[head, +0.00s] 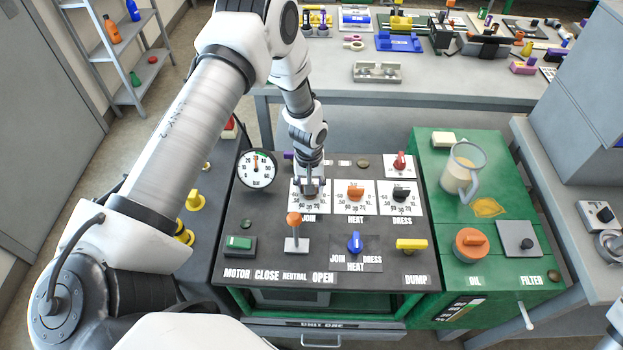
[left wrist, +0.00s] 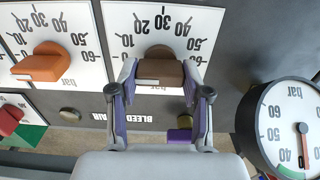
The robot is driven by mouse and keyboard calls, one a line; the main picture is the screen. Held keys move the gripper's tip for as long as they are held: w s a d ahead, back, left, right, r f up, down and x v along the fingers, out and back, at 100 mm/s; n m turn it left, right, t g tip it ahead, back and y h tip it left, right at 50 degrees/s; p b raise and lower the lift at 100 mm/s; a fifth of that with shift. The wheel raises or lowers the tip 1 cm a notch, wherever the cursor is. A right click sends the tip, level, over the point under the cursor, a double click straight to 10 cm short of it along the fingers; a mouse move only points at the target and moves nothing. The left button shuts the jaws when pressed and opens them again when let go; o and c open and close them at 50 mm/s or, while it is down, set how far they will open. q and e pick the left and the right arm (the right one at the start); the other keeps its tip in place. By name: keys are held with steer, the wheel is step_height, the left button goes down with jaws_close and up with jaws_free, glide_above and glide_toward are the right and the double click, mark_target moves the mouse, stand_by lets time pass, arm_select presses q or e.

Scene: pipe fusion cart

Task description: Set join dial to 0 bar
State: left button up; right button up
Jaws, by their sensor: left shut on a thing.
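The join dial's white plate (head: 310,208) is the left one of three dials on the black panel, with JOIN written under it. In the left wrist view the plate (left wrist: 190,20) appears turned around, with its brown knob (left wrist: 160,67) in the middle. My left gripper (head: 310,186) comes down over this dial from above. In the left wrist view the gripper (left wrist: 158,82) has a purple-padded finger on each side of the brown knob and is shut on it. My right gripper is not in view.
The heat dial's orange knob (head: 356,191) and the dress dial's dark knob (head: 401,194) sit to the right. A round bar gauge (head: 257,169) stands at left. An orange-topped lever (head: 294,232) rises just below the join dial. A jug (head: 461,172) stands on the green cabinet.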

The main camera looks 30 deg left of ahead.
arm_select(q)
steer(key=shift+w+r, duration=0.15)
steer(key=shift+w, duration=0.1)
steer(key=o, duration=1)
steer(key=shift+o, duration=0.8)
steer(key=shift+d, duration=0.1)
steer(key=shift+w, duration=0.1)
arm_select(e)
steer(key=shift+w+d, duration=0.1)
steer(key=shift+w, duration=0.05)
arm_select(q)
steer(key=shift+r, duration=0.15)
step_height(320, 180, up, 12)
steer(key=shift+f, duration=0.25)
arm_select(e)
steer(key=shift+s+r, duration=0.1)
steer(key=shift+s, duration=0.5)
arm_select(q)
steer(key=shift+w, duration=0.1)
